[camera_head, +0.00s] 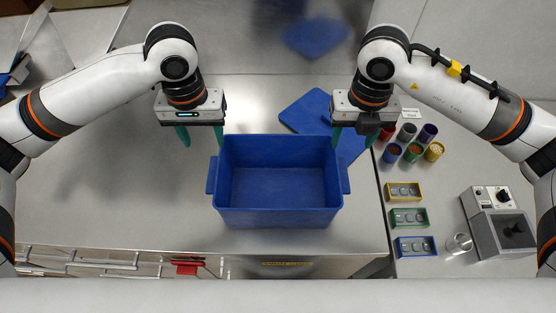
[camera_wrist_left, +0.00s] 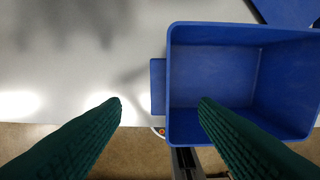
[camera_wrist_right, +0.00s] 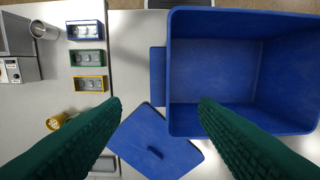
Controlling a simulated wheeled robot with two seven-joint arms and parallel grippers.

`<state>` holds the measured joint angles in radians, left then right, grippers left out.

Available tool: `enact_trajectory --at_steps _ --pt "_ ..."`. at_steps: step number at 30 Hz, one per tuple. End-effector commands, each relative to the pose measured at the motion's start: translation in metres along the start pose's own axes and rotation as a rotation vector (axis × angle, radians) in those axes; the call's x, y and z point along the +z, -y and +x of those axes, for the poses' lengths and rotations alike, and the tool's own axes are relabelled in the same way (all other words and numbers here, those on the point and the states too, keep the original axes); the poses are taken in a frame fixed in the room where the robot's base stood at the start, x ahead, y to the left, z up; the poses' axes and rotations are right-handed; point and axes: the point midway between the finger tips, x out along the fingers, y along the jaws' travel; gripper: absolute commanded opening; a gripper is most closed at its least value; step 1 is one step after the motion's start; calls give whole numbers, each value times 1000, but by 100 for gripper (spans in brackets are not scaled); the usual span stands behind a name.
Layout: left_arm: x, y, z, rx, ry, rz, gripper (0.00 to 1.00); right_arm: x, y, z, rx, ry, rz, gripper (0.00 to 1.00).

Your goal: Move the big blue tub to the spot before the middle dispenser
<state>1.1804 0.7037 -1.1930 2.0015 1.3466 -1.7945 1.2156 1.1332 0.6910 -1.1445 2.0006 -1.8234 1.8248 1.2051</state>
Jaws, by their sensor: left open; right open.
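The big blue tub (camera_head: 280,218) stands upright and empty on the steel table, near its front edge. It has a tab handle on each side. My left gripper (camera_head: 203,138) is open above the tub's far left corner; in the left wrist view the left handle (camera_wrist_left: 157,88) appears between its fingertips. My right gripper (camera_head: 353,138) is open above the far right corner; in the right wrist view the other handle (camera_wrist_right: 157,76) appears between its fingertips. Neither gripper visibly holds anything. I cannot make out a middle dispenser.
A flat blue lid (camera_head: 300,112) lies behind the tub to the right, beneath my right gripper. On the right counter are several small cups (camera_head: 413,152), yellow, green and blue trays (camera_head: 410,218), a glass (camera_head: 459,243) and a grey machine (camera_head: 503,236). The table's left is clear.

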Motion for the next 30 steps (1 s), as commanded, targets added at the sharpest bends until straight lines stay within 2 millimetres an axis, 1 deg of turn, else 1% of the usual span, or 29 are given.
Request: enact_trajectory --at_steps 10,14,17,24,30 --pt "0 0 0 2 -1 0 55 0 -1 0 3 -1 1 55" --pt "-1 0 8 2 -3 -1 55 0 0 8 3 2 1 55" --pt "-1 -1 21 3 -4 -2 55 1 -1 21 4 3 2 55" --pt "-1 -1 67 3 -5 -2 55 1 -1 67 4 4 2 55" --pt "-1 -1 100 3 -3 -2 55 1 -1 100 4 2 2 55"
